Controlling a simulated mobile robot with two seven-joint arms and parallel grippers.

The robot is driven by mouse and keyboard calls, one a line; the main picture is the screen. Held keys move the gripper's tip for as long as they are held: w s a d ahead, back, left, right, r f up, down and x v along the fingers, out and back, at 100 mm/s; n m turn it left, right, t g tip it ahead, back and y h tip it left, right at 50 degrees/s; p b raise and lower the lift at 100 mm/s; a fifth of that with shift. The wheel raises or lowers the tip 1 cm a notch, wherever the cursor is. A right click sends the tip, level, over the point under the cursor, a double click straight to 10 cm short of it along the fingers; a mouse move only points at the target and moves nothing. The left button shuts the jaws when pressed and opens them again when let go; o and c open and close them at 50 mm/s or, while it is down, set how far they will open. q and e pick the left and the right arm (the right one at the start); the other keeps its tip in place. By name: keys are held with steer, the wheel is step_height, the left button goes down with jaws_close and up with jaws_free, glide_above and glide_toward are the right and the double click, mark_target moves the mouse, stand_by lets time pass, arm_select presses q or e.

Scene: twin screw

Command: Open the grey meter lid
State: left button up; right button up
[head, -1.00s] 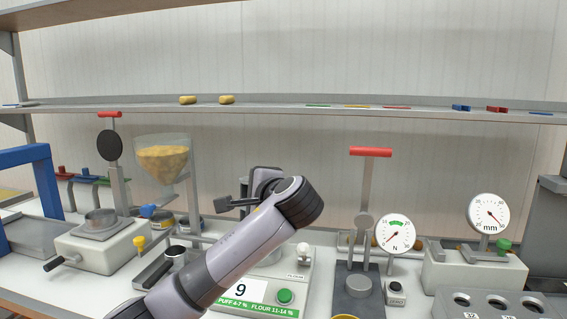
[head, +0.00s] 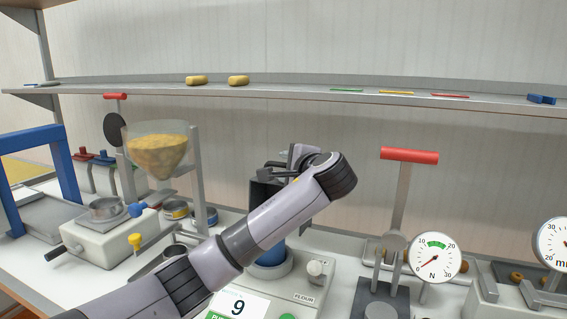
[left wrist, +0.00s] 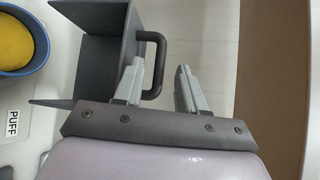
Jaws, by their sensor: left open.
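The meter (head: 262,300) shows a 9 on its display, with a blue cup (head: 272,256) on top, partly hidden behind my left arm. Its dark grey lid (head: 262,196) stands raised behind the arm. In the left wrist view the lid (left wrist: 108,50) shows with its dark loop handle (left wrist: 159,62), beside the blue-rimmed cup of yellow stuff (left wrist: 12,42), which is uncovered. My left gripper (left wrist: 160,70) is open, and the handle's outer bar appears between its fingers; I cannot tell whether they touch. In the head view the left gripper (head: 280,165) is mostly hidden by its wrist. My right gripper is not in view.
A hopper of yellow grain (head: 158,155) stands left of the meter. A red-handled press (head: 408,156) and a force dial (head: 435,258) stand to the right. A shelf (head: 300,92) runs above the bench at the back.

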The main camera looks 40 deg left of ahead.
mark_target(279, 166)
arm_select(q)
steer(key=shift+x, duration=1.5)
steer(key=shift+w, duration=0.1)
jaws_close()
